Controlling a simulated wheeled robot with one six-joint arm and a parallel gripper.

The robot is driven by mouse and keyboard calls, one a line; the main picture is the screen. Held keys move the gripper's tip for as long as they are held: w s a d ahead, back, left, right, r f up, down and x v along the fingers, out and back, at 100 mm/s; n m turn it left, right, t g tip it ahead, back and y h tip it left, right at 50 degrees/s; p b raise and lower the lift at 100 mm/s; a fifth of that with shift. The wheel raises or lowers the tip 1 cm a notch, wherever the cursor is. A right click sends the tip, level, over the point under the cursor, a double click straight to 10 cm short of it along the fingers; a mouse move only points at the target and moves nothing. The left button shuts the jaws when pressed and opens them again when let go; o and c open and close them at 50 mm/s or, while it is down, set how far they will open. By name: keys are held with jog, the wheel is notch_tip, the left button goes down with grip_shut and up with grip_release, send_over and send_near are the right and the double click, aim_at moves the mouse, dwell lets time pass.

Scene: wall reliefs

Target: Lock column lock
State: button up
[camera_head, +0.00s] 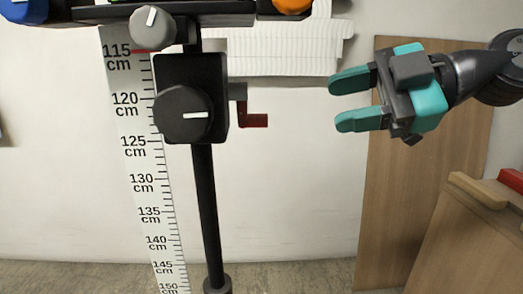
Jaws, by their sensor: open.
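A black vertical column (208,220) stands left of centre in the head view, with a black block (218,72) around its upper part. On the block is a round dark knob (184,113) with a white mark that lies about level. A small red lever (253,120) on a grey stub sticks out from the block's right side and points right at its lower end. I cannot tell which of these is the column lock. My gripper (352,99), with teal fingers, is open and empty. It is right of the red lever, apart from it, fingers pointing left.
A grey knob (153,27) with a white mark sits above the block. A white scale (150,180) marked in cm runs behind the column. An orange part (293,4) shows at the top. A wooden panel (385,220) and wooden furniture (465,235) stand at right. Free space lies between lever and gripper.

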aim_at(273, 118)
jog(key=x, duration=1.1)
jog(key=shift+a, duration=0.3)
grip_shut()
